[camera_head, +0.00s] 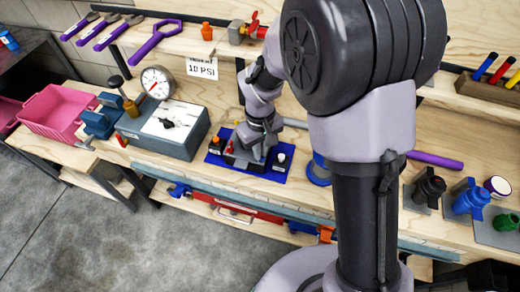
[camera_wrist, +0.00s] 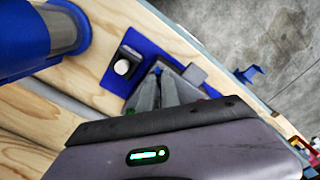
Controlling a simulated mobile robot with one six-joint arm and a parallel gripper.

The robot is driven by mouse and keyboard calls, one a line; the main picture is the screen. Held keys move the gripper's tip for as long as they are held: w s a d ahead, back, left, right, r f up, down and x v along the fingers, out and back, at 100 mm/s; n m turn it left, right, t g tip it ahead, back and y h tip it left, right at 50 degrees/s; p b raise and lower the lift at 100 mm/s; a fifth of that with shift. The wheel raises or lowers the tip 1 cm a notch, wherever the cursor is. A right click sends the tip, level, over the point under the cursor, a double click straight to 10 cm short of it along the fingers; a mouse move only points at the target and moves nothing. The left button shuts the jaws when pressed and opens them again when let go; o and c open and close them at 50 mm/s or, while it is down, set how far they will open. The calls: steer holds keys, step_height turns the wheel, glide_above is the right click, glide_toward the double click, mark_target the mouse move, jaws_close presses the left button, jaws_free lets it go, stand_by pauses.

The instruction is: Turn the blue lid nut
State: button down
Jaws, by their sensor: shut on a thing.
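My gripper (camera_head: 258,150) points down over a blue plate (camera_head: 270,173) on the wooden bench. In the wrist view its grey fingers (camera_wrist: 160,82) are close together above the same blue plate (camera_wrist: 117,80). A small blue piece (camera_wrist: 157,70) shows at the fingertips and looks like the lid nut; my gripper is shut on it. The fingers hide most of it, so its turn angle cannot be told. A white knob (camera_head: 281,158) stands on the plate to the right of the fingers, and an orange knob (camera_head: 215,140) to the left.
A grey box with a dial (camera_head: 171,122) and a pressure gauge (camera_head: 158,82) stand to the left. A blue cylindrical part (camera_head: 318,172) is close on the right, partly behind my arm. Black and blue knobbed fittings (camera_head: 470,200) stand farther right. The bench's front edge is near.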

steer(key=m, duration=0.4)
steer(key=shift+m, duration=0.3)
steer(key=m+b, duration=0.1)
steer(key=m, duration=0.3)
steer(key=shift+m, duration=0.4)
steer(key=c, duration=1.6)
jaws_free()
step_height(320, 180, up, 18)
steer(key=p, duration=0.7)
steer(key=shift+f, duration=0.25)
